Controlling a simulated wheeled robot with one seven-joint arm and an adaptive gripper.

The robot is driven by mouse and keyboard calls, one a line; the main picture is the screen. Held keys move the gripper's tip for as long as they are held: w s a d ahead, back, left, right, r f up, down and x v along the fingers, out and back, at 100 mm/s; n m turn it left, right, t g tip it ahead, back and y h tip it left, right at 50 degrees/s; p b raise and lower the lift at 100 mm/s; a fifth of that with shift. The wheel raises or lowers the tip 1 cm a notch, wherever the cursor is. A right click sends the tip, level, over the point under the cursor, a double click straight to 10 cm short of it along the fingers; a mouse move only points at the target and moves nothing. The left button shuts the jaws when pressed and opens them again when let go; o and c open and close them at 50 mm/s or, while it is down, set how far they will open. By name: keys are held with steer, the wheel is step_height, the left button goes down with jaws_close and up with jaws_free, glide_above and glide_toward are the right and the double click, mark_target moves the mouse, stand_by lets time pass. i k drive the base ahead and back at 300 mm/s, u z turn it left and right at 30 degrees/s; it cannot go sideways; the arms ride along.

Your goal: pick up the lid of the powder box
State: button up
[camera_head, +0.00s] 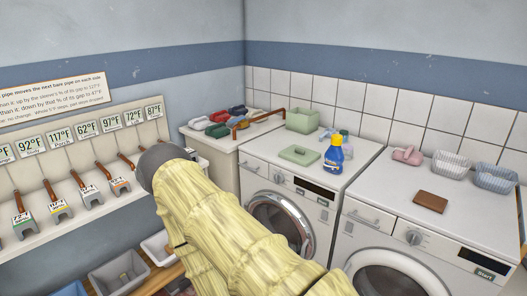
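A flat pale green lid (299,155) with a small raised grip lies on top of the left washing machine (262,160). An open pale green box (302,119), of matching colour and likely the powder box, stands behind it near the tiled wall. The lid is off the box and apart from it. My arm, in a yellow sleeve with a dark grey rounded end, crosses the lower middle of the view, left of and in front of the lid. My gripper cannot be seen.
A blue bottle with a yellow cap (334,155) stands just right of the lid. A brown block (430,202), a pink item (407,156) and striped baskets (449,165) are on the right machine. Coloured items (215,124) and a copper pipe (258,121) are at the back left.

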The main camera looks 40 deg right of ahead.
mark_target(298, 154)
steer(key=u, duration=0.3)
steer(key=i, duration=1.3)
steer(key=z, duration=0.8)
steer(key=i, duration=0.8)
steer(key=z, duration=0.9)
